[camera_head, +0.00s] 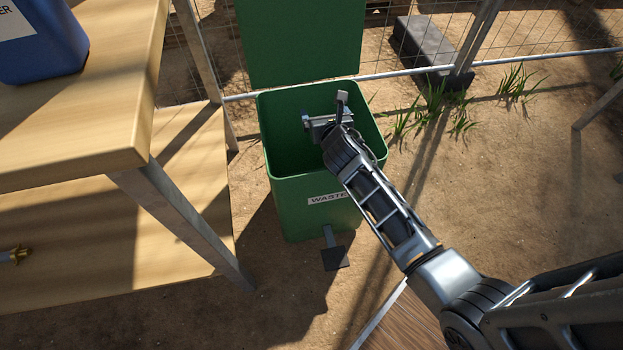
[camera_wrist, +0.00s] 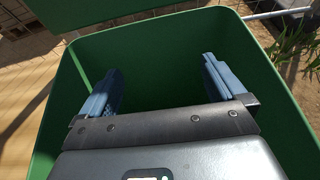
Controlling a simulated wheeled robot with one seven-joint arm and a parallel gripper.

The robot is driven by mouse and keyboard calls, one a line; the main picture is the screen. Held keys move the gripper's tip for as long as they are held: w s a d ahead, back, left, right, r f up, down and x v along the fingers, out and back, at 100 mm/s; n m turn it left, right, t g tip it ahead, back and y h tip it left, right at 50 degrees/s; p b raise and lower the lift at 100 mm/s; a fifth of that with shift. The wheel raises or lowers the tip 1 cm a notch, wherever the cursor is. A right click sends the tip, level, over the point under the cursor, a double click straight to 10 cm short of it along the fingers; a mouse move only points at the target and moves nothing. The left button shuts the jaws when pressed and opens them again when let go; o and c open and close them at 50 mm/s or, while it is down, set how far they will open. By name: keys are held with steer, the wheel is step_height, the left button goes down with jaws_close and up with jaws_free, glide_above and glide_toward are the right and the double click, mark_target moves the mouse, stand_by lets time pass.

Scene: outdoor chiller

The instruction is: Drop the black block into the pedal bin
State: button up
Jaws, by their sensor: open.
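The green pedal bin (camera_head: 297,201) stands on the sandy ground with its lid (camera_head: 300,40) raised; a WASTE label is on its front and a dark pedal (camera_head: 335,258) sticks out at its foot. My gripper (camera_head: 323,109) is over the bin's opening. In the wrist view, my gripper (camera_wrist: 162,70) has its two blue-grey fingers wide apart with nothing between them, and the green bin wall (camera_wrist: 160,55) surrounds them. I cannot make out the black block in the bin; its shaded floor is partly hidden by my gripper.
A wooden table (camera_head: 75,130) with a lower shelf and metal legs stands close left of the bin. A blue container (camera_head: 42,45) is on its top. Behind the bin are a wire fence and a long dark block (camera_head: 425,42) at its foot. Open sand lies to the right.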

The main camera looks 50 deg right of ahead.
steer(key=shift+s, duration=0.1)
steer(key=p+v, duration=0.2)
steer(key=v, duration=0.5)
steer(key=shift+s+a+r, duration=0.2)
steer(key=shift+s+a, duration=0.05)
stand_by(0.4)
